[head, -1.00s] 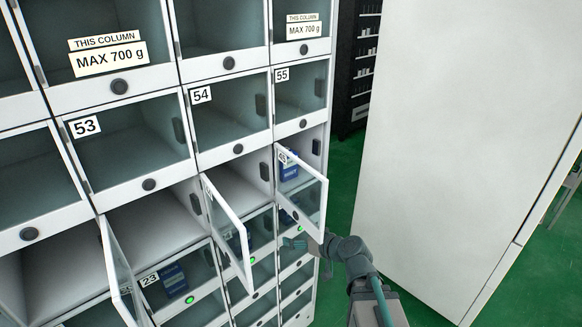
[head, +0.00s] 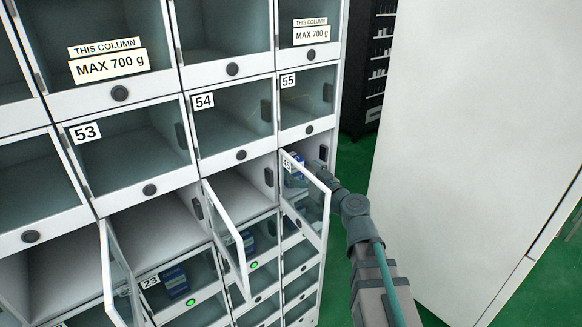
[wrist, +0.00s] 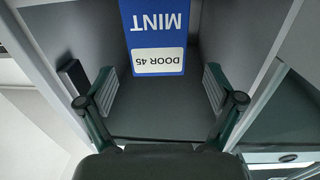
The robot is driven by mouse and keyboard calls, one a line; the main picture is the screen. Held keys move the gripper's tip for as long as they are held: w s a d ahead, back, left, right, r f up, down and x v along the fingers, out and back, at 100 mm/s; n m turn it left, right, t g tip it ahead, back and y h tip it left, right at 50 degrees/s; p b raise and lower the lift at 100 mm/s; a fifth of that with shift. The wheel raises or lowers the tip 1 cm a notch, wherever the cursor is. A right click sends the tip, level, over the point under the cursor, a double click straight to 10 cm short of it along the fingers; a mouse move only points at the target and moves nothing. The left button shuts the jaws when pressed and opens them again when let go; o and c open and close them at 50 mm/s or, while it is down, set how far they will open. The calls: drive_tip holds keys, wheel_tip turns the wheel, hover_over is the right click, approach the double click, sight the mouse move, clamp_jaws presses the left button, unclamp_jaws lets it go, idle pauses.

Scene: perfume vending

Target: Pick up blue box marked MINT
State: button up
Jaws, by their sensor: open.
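The blue box marked MINT (wrist: 157,20) stands in an open compartment in the wrist view, with its lettering upside down and a white DOOR 45 label. In the head view the box (head: 293,172) shows partly behind the glass of open door 45 (head: 310,212). My gripper (wrist: 159,78) is open at the compartment mouth, one finger on each side of the box's line. Gaps show on both sides of the box, and neither finger touches it. How deep the fingertips reach alongside it is hard to tell. In the head view the fingers are hidden.
The compartment's side walls (wrist: 262,70) stand close outside both fingers. Two more glass doors, one in the middle (head: 228,240) and one at left (head: 118,275), hang open. Closed door 23 (head: 168,285) has blue boxes behind it. Green floor (head: 352,165) is clear at right.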

drive_tip(key=shift+f+p+x, duration=0.15)
drive_tip(key=shift+p+x, duration=0.6)
drive_tip(key=shift+x, duration=0.75)
drive_tip(key=shift+f+p+x, duration=0.2)
drive_tip(key=shift+p+x, duration=0.5)
drive_tip(key=shift+x, duration=0.75)
drive_tip(key=c, duration=1.3)
